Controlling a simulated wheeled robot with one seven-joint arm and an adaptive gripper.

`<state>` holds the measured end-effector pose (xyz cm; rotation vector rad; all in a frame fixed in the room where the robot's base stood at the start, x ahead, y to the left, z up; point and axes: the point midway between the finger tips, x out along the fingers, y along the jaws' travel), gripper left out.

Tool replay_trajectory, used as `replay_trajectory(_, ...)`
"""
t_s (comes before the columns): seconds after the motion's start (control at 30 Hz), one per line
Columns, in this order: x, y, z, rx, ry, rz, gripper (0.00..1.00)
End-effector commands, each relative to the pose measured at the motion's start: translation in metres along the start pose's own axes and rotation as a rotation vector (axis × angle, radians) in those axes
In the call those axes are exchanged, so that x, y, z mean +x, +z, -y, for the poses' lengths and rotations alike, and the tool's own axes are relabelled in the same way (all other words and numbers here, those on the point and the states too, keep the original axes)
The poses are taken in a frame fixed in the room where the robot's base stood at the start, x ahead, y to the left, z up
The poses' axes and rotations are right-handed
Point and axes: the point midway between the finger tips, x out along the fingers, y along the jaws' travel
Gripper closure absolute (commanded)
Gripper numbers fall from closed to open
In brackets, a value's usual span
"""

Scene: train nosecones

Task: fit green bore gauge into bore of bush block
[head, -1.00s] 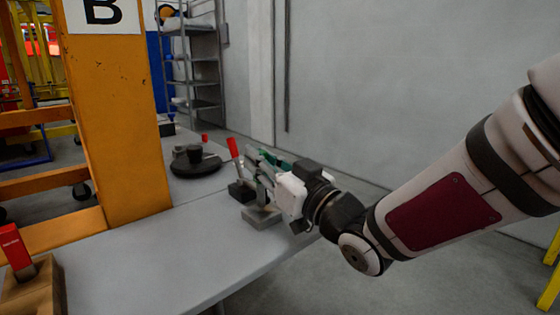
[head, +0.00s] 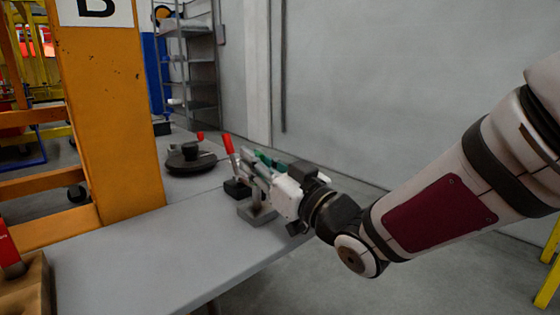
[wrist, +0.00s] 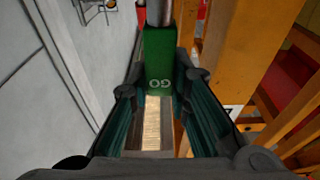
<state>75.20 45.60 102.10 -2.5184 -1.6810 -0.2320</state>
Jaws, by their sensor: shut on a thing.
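My gripper (wrist: 158,85) is shut on the green bore gauge (wrist: 158,62), a green block marked GO with a metal cylinder at its top in the wrist view. The fingers lie on either side of the gauge. In the head view my gripper (head: 256,178) is over the grey bush block (head: 257,214) on the table, and the gauge is mostly hidden by the fingers. The bore is not visible, so I cannot tell whether the gauge touches the block.
A red-handled clamp (head: 229,146) stands just left of my gripper on the grey table (head: 150,250). A dark round fixture (head: 190,160) is farther back. An orange post (head: 108,120) rises at the left.

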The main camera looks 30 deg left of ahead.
Motion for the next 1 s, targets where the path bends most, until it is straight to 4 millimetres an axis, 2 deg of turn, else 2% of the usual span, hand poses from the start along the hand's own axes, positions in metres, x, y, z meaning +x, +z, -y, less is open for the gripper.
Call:
replay_trajectory(0.83, -0.003, 0.017, 0.000, -0.001, 0.000, -0.001, 1.00)
replay_trajectory(1.0, -0.003, 0.015, 0.000, 0.000, 0.000, 0.000, 1.00)
